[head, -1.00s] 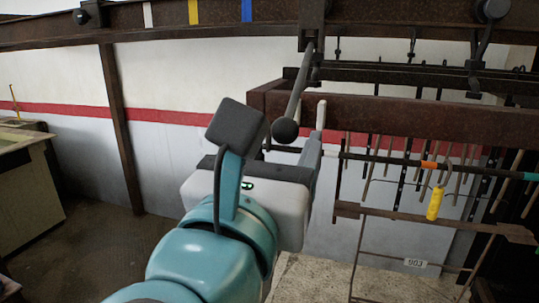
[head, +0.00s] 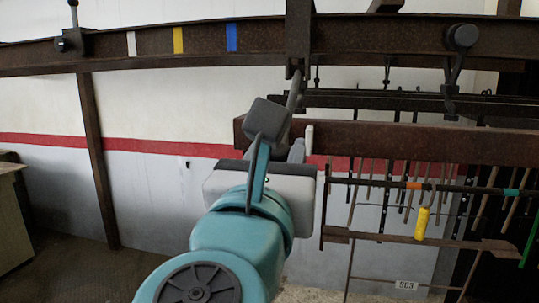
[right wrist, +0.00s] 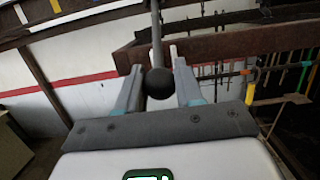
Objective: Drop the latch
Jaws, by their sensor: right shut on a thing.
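A grey lever (head: 294,92) hangs from a bracket on the rusty overhead rail (head: 370,38). Its black ball knob (right wrist: 158,84) shows between the fingers in the right wrist view. In the head view the knob is hidden behind my wrist. My right gripper (right wrist: 158,74) is shut on the lever at its ball knob. In the head view my right gripper (head: 302,143) reaches up from below, with its fingers partly hidden by the dark block on the wrist. My left gripper is not in view.
A rusty beam (head: 420,141) crosses just behind and right of the gripper. Another round knob (head: 462,38) sits on the rail at right. Floor at left is clear.

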